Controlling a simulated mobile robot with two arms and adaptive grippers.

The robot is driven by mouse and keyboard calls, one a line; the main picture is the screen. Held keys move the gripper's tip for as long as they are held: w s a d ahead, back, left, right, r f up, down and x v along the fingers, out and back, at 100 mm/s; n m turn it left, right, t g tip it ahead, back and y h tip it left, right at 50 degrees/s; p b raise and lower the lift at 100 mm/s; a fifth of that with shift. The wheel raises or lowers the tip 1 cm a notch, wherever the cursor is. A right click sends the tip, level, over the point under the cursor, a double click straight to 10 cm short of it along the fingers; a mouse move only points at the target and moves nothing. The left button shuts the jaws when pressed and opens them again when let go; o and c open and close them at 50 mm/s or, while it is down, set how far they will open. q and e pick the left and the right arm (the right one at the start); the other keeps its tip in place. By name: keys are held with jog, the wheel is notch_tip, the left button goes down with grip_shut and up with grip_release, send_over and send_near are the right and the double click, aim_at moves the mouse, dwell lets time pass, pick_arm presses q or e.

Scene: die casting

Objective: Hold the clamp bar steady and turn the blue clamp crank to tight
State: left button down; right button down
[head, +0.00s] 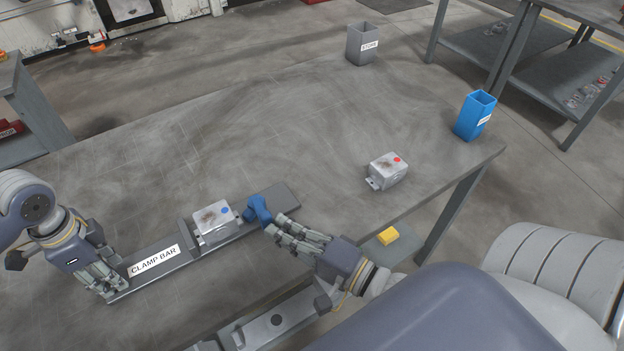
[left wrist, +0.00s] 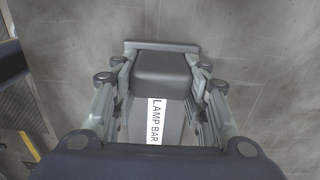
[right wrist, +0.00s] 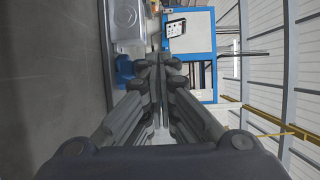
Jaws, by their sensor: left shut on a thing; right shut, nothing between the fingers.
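The grey clamp bar (head: 178,269) lies on the table with a "CLAMP BAR" label. My left gripper (head: 118,286) is shut on the bar's left end; in the left wrist view the bar's end block (left wrist: 163,72) sits between its fingers. A metal casting with a blue dot (head: 213,222) rests in the clamp. The blue clamp crank (head: 257,209) is just right of the casting. My right gripper (head: 275,224) is shut and empty, its fingertips close beside the crank. The right wrist view shows a bit of the crank (right wrist: 124,68) left of the fingertips; whether they touch is unclear.
A second casting with a red dot (head: 388,171) stands to the right on the table. A blue bin (head: 474,117) and a grey bin (head: 361,45) stand near the far edges. The table's middle is clear.

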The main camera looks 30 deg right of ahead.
jog(key=shift+a+m+t+h, duration=0.4)
jog(key=shift+a+m+h, duration=0.4)
jog(key=shift+a+h, duration=0.4)
pick_arm(q)
jog(key=shift+d, duration=0.1)
pick_arm(e)
jog(key=shift+w+a, duration=0.2)
jog(key=shift+a, duration=0.45)
jog(key=shift+w+a, duration=0.2)
jog(key=shift+a, duration=0.6)
pick_arm(q)
jog(key=shift+d, duration=0.2)
pick_arm(e)
jog(key=shift+a, duration=0.1)
jog(key=shift+f, duration=0.1)
pick_arm(q)
jog(key=shift+a, duration=0.15)
pick_arm(e)
jog(key=s+d, duration=0.2)
jog(key=d, duration=0.1)
jog(key=shift+s, duration=0.35)
pick_arm(q)
jog(key=shift+a, duration=0.2)
pick_arm(e)
jog(key=s+a, duration=0.5)
jog(key=a, duration=0.2)
jog(key=shift+s+a, duration=0.15)
jog(key=shift+a, duration=0.05)
